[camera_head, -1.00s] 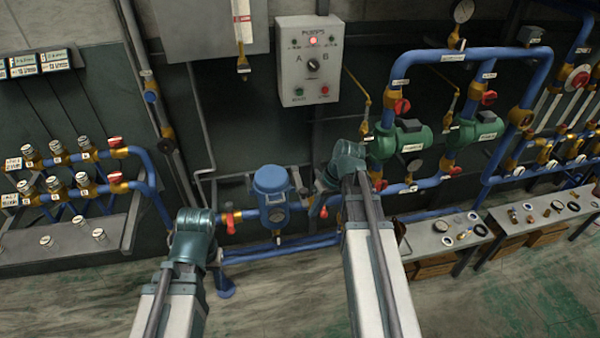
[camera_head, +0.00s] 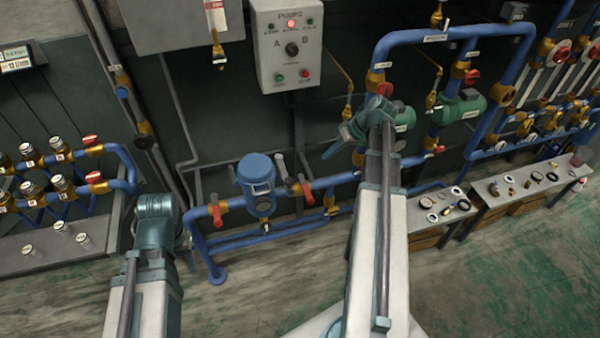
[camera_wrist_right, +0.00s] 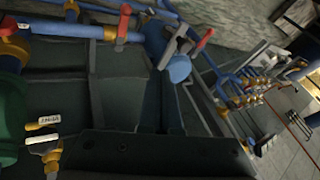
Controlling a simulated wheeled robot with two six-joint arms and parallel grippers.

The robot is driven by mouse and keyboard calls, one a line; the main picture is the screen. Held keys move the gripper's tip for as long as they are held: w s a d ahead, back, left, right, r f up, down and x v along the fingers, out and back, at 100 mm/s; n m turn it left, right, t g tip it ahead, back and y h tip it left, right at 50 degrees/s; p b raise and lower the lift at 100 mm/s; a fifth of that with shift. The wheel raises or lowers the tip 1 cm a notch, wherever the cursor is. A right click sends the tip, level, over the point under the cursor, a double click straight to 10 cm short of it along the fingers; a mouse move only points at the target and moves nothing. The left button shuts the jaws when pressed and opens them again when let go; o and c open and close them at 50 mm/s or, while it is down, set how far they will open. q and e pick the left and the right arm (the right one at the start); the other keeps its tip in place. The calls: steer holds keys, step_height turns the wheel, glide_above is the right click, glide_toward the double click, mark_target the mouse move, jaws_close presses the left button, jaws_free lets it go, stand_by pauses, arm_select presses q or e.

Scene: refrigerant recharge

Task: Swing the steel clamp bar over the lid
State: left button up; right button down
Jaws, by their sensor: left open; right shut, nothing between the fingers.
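The blue round lid (camera_head: 256,165) sits on top of the blue filter body (camera_head: 262,203) in the pipe run. A grey steel bar (camera_head: 281,167) stands upright just right of the lid, not across it. The wrist view shows the lid (camera_wrist_right: 180,69) and the bar (camera_wrist_right: 170,50) near each other at upper middle. My right gripper (camera_head: 338,147) is shut and empty, right of the filter and apart from the bar. Its dark body (camera_wrist_right: 140,150) fills the bottom of the wrist view. My left gripper (camera_head: 188,250) is open, left of the filter, mostly hidden behind its own wrist.
Red-handled valves (camera_head: 217,214) (camera_head: 306,187) flank the filter on the blue pipe. Green pumps (camera_head: 460,108) stand behind my right arm. A control box (camera_head: 290,48) hangs above. A bench with small parts (camera_head: 442,207) stands at right. The front floor is clear.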

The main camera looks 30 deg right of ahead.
steer(key=w+a+f+b, duration=0.4)
steer(key=a+f+b, duration=0.4)
steer(key=f+b, duration=0.1)
stand_by(0.3)
steer(key=shift+a, duration=0.15)
